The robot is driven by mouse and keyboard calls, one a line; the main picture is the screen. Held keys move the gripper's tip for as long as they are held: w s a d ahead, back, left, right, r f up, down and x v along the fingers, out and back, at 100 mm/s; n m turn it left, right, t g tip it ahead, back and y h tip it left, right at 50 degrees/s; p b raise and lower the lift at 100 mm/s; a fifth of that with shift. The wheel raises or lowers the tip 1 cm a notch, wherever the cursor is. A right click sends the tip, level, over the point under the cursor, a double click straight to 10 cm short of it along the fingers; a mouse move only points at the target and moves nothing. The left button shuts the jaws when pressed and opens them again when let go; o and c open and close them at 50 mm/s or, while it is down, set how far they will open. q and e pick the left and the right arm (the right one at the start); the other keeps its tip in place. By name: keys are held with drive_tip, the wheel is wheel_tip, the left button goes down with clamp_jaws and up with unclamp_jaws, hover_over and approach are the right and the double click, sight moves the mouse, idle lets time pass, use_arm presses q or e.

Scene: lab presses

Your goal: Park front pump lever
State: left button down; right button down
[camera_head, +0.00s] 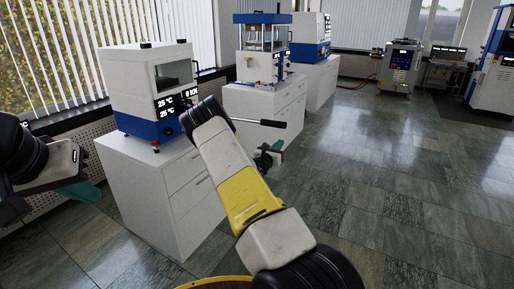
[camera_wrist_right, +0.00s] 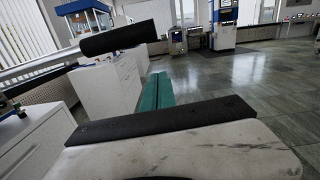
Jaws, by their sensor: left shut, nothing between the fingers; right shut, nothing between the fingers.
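The pump lever (camera_head: 273,124) is a thin metal rod with a black grip. It sticks out to the right beyond my right arm, and its inner end is hidden behind that arm. In the right wrist view its black grip (camera_wrist_right: 118,38) looms large, with the rod running off left. The front press (camera_head: 150,90) is a white and blue box on a white cabinet. My right gripper (camera_head: 269,158), with teal fingers, is shut and empty below the grip in the picture; its fingers (camera_wrist_right: 157,91) show apart from the grip. My left gripper (camera_head: 82,191) is shut and empty at the left.
A second press (camera_head: 263,62) stands on its own white cabinet (camera_head: 262,101) behind, with a third machine (camera_head: 310,38) beyond. The front cabinet (camera_head: 150,190) stands close to my right arm. The tiled floor (camera_head: 385,165) to the right is clear.

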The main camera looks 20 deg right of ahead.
drive_tip(key=shift+w+d+r, duration=0.25)
drive_tip(key=shift+r, duration=0.4)
drive_tip(key=shift+w+d+r, duration=0.2)
drive_tip(key=shift+w+r, duration=0.05)
drive_tip(key=shift+r, duration=0.45)
drive_tip(key=shift+w+d+r, duration=0.25)
drive_tip(key=shift+r, duration=0.4)
drive_tip(key=shift+r, duration=0.1)
